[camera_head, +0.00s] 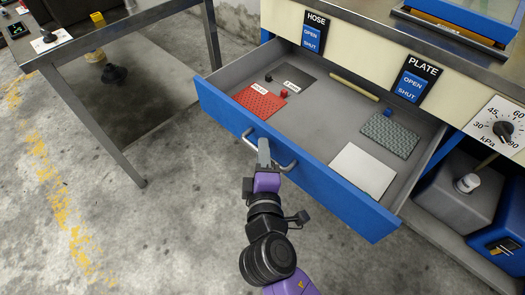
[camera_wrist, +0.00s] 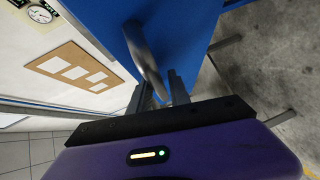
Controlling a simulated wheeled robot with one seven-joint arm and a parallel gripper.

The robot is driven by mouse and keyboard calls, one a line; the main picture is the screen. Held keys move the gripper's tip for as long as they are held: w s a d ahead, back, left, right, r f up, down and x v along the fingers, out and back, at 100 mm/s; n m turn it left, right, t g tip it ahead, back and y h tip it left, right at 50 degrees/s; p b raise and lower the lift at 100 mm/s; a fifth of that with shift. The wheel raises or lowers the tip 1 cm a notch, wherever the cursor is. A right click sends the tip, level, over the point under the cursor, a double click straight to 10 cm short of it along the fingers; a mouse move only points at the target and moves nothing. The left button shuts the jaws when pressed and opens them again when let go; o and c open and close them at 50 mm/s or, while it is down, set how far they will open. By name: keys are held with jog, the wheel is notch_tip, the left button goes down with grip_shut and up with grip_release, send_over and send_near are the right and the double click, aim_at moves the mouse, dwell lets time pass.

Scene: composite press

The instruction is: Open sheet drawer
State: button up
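The sheet drawer (camera_head: 330,190) has a blue front and stands pulled well out of the cream cabinet, so its grey inside shows. Its curved metal handle (camera_head: 286,166) is on the front face. My gripper (camera_head: 264,152) is at the middle of this handle. In the wrist view the handle (camera_wrist: 145,57) runs down between the two fingers of my gripper (camera_wrist: 160,95), which look closed around it. The exact contact is partly hidden. Inside the drawer lie a red sheet (camera_head: 260,101), a dark sheet (camera_head: 294,79), a grey-green textured sheet (camera_head: 389,136) and a white sheet (camera_head: 362,170).
A metal table (camera_head: 120,30) stands at the left. HOSE (camera_head: 314,32) and PLATE (camera_head: 414,82) switch panels and a kPa dial (camera_head: 503,128) are on the cabinet front. A grey tank (camera_head: 455,190) sits below at the right.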

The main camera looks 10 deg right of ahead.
jog(key=shift+s, duration=0.1)
jog(key=p+v, duration=0.1)
jog(key=v, duration=0.6)
jog(key=shift+s, duration=0.35)
jog(key=shift+a+r, duration=0.1)
jog(key=shift+a, duration=0.05)
jog(key=s+a+m+y, duration=0.1)
jog(key=s+m+y, duration=0.4)
jog(key=s+y, duration=0.15)
jog(key=s+d+m+g+h, duration=0.1)
jog(key=s+d+m+h, duration=0.1)
jog(key=s+d+m, duration=0.5)
jog(key=s+d+m+h, duration=0.25)
jog(key=s+d, duration=0.55)
jog(key=s, duration=0.6)
notch_tip(320, 180, up, 23)
jog(key=p, duration=2.2)
jog(key=shift+w, duration=0.45)
